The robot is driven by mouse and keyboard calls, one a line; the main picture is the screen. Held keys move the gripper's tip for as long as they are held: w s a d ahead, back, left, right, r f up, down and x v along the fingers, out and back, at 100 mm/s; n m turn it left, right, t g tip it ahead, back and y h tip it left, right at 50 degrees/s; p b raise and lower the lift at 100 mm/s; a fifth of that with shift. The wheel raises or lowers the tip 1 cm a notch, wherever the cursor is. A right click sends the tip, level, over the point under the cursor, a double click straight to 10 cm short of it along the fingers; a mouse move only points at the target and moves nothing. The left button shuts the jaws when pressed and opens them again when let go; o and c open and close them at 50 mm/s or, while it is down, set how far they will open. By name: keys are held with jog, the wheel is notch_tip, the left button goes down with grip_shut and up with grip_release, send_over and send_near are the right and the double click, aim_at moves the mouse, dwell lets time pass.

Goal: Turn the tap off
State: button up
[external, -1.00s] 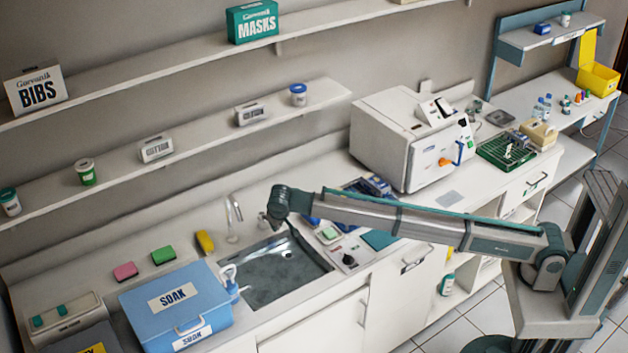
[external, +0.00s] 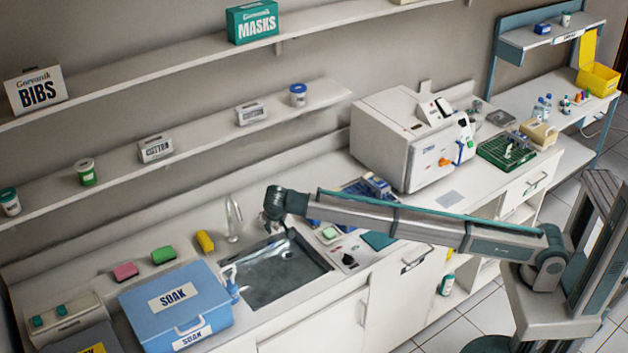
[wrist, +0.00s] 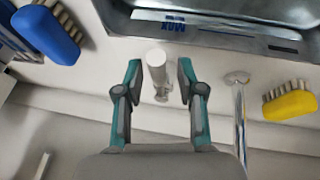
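The curved chrome tap (external: 234,218) stands behind the sink (external: 262,283). In the wrist view the tap's long spout (wrist: 240,112) is to the right of my gripper (wrist: 159,64), outside the fingers. My gripper is open. Between its two fingers is a short pale cylinder (wrist: 156,58) with a metal part below it, which looks like the tap's handle. A gap shows on both sides, so the fingers appear not to touch it. In the external view my wrist is at the sink's back edge and my fingers cannot be made out.
A yellow brush (wrist: 290,101) lies right of the spout in the wrist view, and a blue brush (wrist: 46,35) lies at upper left. A blue SOAK box (external: 176,300) stands left of the sink.

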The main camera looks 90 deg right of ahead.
jog(key=v, duration=1.2)
